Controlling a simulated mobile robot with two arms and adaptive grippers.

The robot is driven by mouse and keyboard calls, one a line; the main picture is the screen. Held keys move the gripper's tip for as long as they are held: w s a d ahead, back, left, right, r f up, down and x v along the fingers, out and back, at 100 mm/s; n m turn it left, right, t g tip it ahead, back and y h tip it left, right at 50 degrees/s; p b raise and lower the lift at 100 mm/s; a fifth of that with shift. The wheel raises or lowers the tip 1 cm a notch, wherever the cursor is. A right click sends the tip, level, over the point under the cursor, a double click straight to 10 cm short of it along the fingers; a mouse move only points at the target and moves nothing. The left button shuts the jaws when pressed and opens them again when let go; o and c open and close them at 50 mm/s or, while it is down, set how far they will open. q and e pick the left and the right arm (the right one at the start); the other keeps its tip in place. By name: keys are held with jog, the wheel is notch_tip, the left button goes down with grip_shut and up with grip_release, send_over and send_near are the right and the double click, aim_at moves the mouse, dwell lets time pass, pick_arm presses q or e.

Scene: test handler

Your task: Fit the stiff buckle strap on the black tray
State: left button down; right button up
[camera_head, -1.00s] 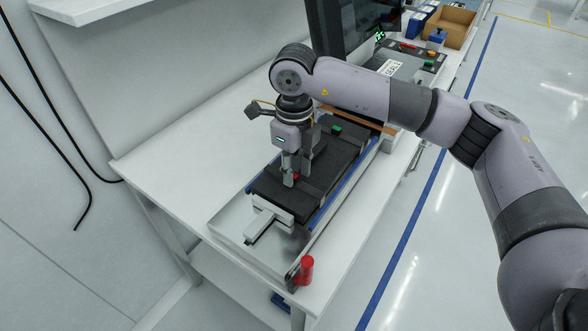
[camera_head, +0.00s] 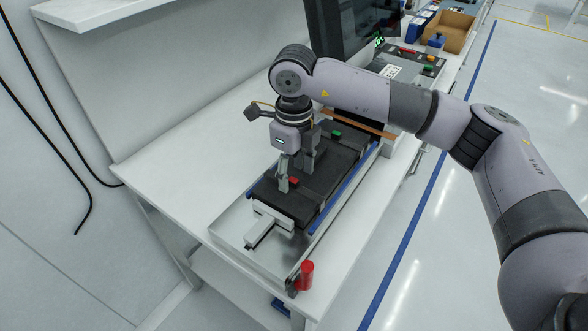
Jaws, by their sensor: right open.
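The black tray (camera_head: 270,187) lies lengthwise on a metal fixture on the white bench. Dark straps appear to cross it, hard to tell from the tray. A small red buckle piece (camera_head: 294,181) sits on the tray's near half, and a small green piece (camera_head: 336,134) sits near its far end. My right gripper (camera_head: 297,181) points down over the near half with its fingers apart, close to the red piece. It is open; I see nothing held. The wrist and fingers hide part of the tray's middle. My left gripper is not in view.
A white T-shaped pusher (camera_head: 262,229) stands at the tray's near end. A red cylinder (camera_head: 306,272) is at the fixture's near right corner. Blue rails (camera_head: 330,205) flank the tray. A monitor (camera_head: 345,32) stands behind. The bench left of the fixture (camera_head: 190,170) is clear.

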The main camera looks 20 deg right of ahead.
notch_tip(320, 180, up, 12)
dwell(0.5)
dwell(0.3)
